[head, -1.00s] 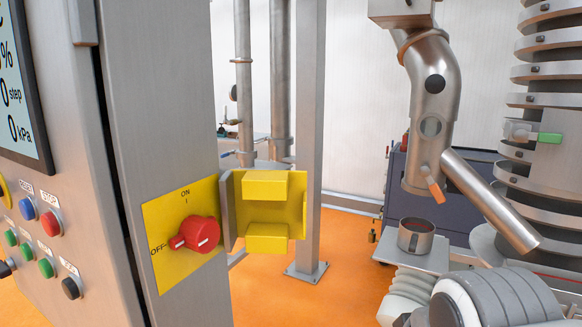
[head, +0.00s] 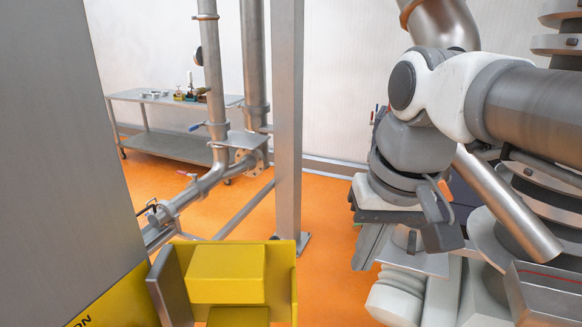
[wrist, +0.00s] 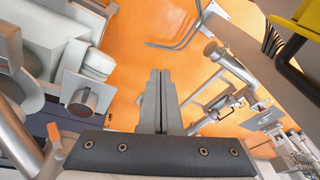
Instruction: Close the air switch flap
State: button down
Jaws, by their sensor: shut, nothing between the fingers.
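The yellow air switch flap (head: 282,259) stands open at the bottom of the head view, swung out to the right of the grey cabinet on a metal hinge plate (head: 168,287). Raised yellow blocks show on its face. A corner of the yellow switch plate (head: 112,303) with part of the word ON shows beside it. The red switch knob is out of view. My gripper (head: 364,264) points down, to the right of the flap and clear of it. In the wrist view its two fingers (wrist: 158,72) are shut together with nothing between them.
A steel post (head: 288,120) and pipes (head: 215,110) stand behind the flap. A metal bench (head: 175,145) is at the back left. A slanted steel tube (head: 507,207) is close on the right of my gripper. Orange floor lies open between post and gripper.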

jog(key=w+a+r+n+g+h+p, duration=0.1)
jog(key=w+a+r+g+p, duration=0.2)
jog(key=a+r, duration=0.45)
jog(key=w+a+r+n+g+h+p, duration=0.1)
jog(key=a+r+g+p, duration=0.1)
jog(key=a+r+p, duration=0.55)
jog(key=s+d+f+b, duration=0.3)
jog(key=s+f, duration=0.3)
jog(key=f, duration=0.2)
jog(key=shift+s+f, duration=0.3)
jog(key=shift+s, duration=0.05)
jog(key=shift+d, duration=0.1)
jog(key=shift+s+d+m, duration=0.3)
jog(key=shift+d+m, duration=0.05)
jog(key=shift+m, duration=0.15)
